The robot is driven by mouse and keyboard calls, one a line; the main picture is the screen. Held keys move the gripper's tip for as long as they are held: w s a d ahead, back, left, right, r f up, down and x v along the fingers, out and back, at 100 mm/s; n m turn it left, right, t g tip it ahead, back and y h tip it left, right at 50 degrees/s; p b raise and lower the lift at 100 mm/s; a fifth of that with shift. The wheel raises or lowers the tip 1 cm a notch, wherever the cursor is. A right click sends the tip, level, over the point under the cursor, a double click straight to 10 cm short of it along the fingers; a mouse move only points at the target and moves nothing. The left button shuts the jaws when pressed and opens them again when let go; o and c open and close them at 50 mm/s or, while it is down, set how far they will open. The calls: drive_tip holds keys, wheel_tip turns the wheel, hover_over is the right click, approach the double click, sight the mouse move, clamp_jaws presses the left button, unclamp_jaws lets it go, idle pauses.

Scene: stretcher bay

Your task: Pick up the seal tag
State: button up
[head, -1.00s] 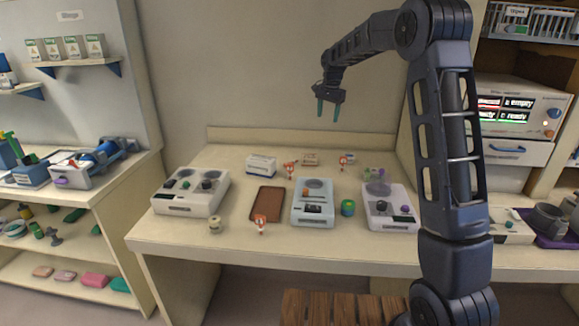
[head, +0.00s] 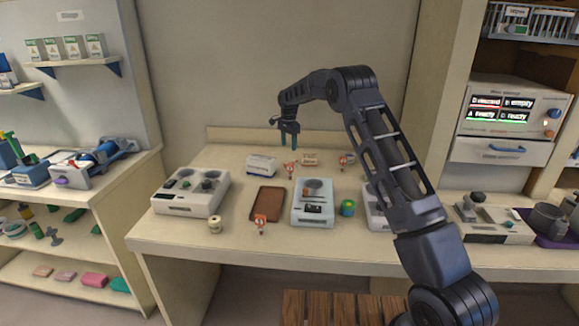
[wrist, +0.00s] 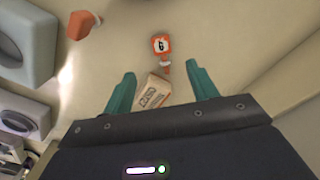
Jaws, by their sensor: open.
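Small orange-and-white tags stand on the table in the head view: one at the back middle (head: 291,170), one near the front edge (head: 260,222), one at the back right (head: 343,162). In the wrist view an orange tag (wrist: 161,45) with a dark mark on a white patch lies beyond the fingertips, and a blurred orange piece (wrist: 84,25) is at upper left. I cannot tell which tag is the seal tag. My gripper (head: 288,145) is open and empty above the table's back; its teal fingers also show in the wrist view (wrist: 163,82).
A small beige carton (wrist: 152,93) appears between my fingers in the wrist view, below them; it stands at the table's back (head: 311,159). A white box (head: 261,165), brown pad (head: 267,203), green-and-blue roll (head: 347,208) and grey-white devices (head: 191,192) stand around. The back wall is close.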

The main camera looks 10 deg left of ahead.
wheel_tip(320, 180, down, 5)
drive_tip(key=shift+r, duration=0.1)
drive_tip(key=shift+w+d+f, duration=0.1)
drive_tip(key=shift+w+f, duration=0.1)
drive_tip(key=shift+f, duration=1.1)
drive_tip(key=shift+w+d+f, duration=0.1)
drive_tip(key=shift+w+f, duration=0.05)
drive_tip(key=shift+f, duration=1.15)
drive_tip(key=c, duration=1.1)
drive_tip(key=shift+a+r, duration=0.1)
drive_tip(key=shift+r, duration=0.05)
